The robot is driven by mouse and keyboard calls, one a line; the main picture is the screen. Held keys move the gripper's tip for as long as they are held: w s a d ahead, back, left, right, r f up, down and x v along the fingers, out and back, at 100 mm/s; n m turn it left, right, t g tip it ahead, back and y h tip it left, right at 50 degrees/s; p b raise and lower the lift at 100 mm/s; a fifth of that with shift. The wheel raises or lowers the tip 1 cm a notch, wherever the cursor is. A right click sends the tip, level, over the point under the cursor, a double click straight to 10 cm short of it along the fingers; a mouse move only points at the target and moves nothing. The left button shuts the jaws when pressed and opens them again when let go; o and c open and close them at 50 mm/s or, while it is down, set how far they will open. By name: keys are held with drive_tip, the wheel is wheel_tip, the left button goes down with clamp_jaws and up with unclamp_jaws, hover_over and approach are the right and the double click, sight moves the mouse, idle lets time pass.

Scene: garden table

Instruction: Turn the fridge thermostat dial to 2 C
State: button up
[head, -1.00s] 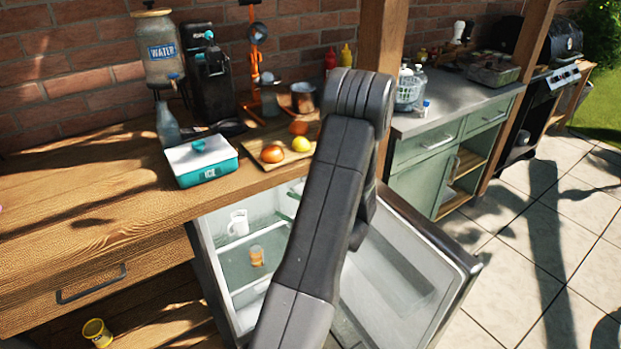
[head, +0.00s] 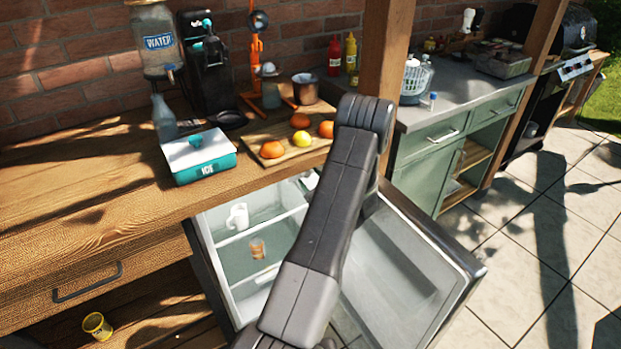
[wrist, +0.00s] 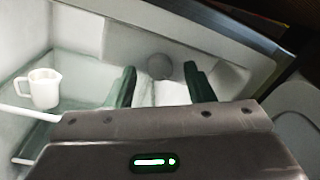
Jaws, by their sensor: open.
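The fridge (head: 222,262) stands under the wooden counter with its door (head: 400,285) swung open to the right. In the wrist view, a round grey dial (wrist: 160,66) sits on the pale inner wall of the fridge. My gripper (wrist: 160,78) is open, with its two dark green fingers on either side of the dial in the picture. I cannot tell whether they touch it. The dial's numbers and pointer are too small to read. In the head view my arm hides the dial and most of my gripper.
A white jug (head: 238,216) stands on a fridge shelf and shows at left in the wrist view (wrist: 44,88). A small amber cup (head: 257,249) is lower down. An ice box (head: 199,155) and a board with fruit (head: 295,155) are on the counter above.

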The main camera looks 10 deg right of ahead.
drive_tip(key=shift+w+a, duration=0.1)
drive_tip(key=shift+w, duration=0.1)
drive_tip(key=c, duration=1)
